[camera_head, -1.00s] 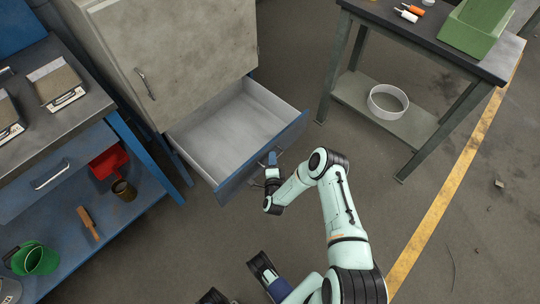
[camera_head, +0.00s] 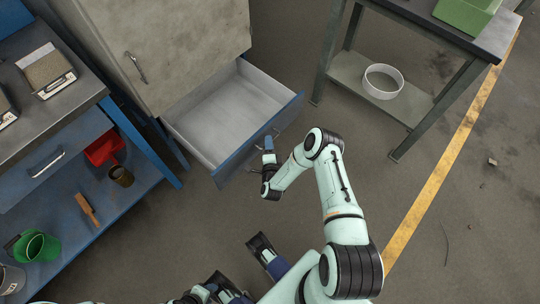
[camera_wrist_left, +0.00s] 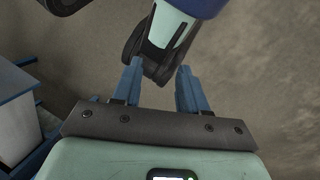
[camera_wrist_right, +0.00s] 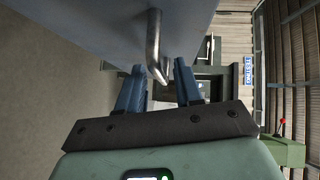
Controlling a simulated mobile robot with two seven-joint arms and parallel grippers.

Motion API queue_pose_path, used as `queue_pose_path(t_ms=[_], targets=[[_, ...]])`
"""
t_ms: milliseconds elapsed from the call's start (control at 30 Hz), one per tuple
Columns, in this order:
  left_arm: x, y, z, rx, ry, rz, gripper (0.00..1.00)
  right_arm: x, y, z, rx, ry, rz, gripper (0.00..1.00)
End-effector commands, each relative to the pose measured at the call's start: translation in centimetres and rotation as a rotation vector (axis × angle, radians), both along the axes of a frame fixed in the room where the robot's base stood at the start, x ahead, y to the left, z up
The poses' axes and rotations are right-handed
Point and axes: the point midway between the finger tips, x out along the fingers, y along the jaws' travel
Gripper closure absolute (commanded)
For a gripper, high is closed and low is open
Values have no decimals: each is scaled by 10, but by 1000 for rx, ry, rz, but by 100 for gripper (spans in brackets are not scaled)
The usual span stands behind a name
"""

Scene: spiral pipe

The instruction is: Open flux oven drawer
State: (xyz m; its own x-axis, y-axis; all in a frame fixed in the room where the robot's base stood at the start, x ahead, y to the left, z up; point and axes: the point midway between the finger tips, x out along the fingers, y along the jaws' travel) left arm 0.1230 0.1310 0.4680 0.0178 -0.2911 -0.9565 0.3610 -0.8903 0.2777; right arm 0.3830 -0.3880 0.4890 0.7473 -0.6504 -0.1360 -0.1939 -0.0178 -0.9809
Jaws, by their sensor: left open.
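The oven drawer (camera_head: 228,110) is pulled out below the grey cabinet (camera_head: 170,45), and its empty pale inside shows. It has a blue front with a metal bar handle (camera_wrist_right: 154,45). My right gripper (camera_head: 268,145) is at the outer side of the drawer front, by the handle. In the right wrist view its fingers (camera_wrist_right: 158,68) are apart, with the handle's end in the gap near the tips; contact cannot be told. My left gripper (camera_wrist_left: 159,67) is open and empty above the floor, away from the drawer.
A blue workbench (camera_head: 60,215) with a red bin (camera_head: 104,149) and a green bucket (camera_head: 40,247) stands left. Floor before the drawer is clear, apart from my arms.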

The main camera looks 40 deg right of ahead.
Motion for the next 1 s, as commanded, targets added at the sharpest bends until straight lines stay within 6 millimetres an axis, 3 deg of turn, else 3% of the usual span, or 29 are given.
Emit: queue_pose_path(t_ms=[400,600,1000], targets=[[-17,-6,23,-20,48,-19,57,-72,64,15,5,4,3,65],[-26,-7,43,-25,79,-25,57,-83,74,19,3,1,3,65],[-29,-7,46,-26,92,-27,57,-88,78,16,1,-1,2,65]])
